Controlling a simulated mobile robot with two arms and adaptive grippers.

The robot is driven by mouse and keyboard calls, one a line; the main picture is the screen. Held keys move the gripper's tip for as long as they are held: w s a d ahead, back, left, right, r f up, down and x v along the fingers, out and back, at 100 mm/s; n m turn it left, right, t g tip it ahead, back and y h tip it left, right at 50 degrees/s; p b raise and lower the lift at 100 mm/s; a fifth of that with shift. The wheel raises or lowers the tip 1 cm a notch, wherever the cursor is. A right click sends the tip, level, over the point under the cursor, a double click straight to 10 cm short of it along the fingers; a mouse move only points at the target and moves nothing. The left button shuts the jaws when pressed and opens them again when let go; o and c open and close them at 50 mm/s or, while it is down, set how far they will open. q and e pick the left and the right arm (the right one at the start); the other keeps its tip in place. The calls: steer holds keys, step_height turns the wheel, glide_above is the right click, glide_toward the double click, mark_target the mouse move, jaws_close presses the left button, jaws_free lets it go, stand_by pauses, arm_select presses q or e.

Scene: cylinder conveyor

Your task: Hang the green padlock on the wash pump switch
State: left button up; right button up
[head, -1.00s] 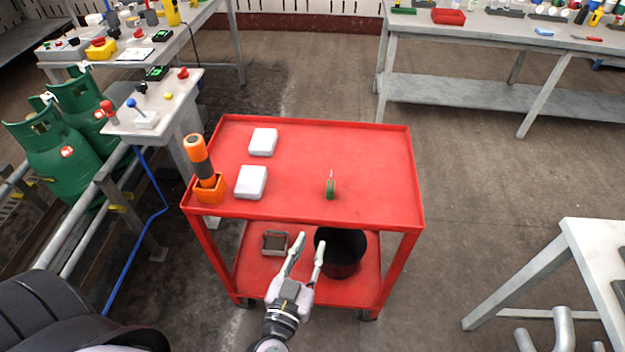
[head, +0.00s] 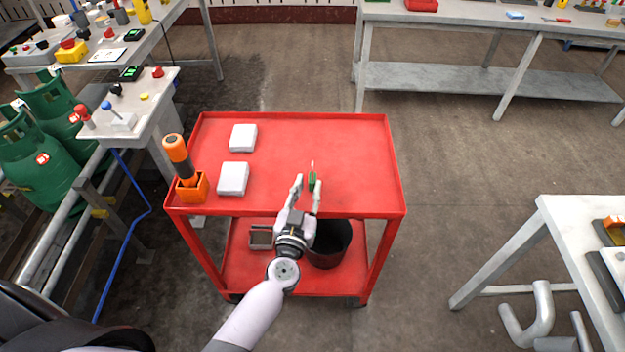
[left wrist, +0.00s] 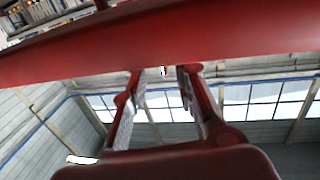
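The green padlock (head: 312,184) stands upright near the front of the red cart's top, its thin pale shackle upward. My left gripper (head: 308,186) reaches in over the cart's front edge. It is open, with its fingertips close to the padlock, which shows between them in the head view; contact cannot be told. In the left wrist view the two fingers (left wrist: 162,75) stand apart, and I cannot make out the padlock clearly. A small panel (head: 135,128) at the left carries red and blue levers and several knobs. I cannot tell which control is the wash pump switch.
The red cart (head: 355,150) also holds two white boxes (head: 243,138) (head: 233,178) and an orange-and-black tool in an orange holder (head: 193,189). A black bucket (head: 330,245) stands on its lower shelf. Green gas cylinders (head: 38,150) stand left. The cart top's right half is clear.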

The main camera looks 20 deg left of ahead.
mark_target(312, 176)
arm_select(q)
steer(key=w, duration=0.3)
steer(key=shift+w+a+f, duration=0.1)
steer(key=shift+w+f, duration=0.1)
steer(key=shift+w, duration=0.2)
steer(key=shift+c, duration=0.6)
jaws_close()
steer(key=shift+r, duration=0.1)
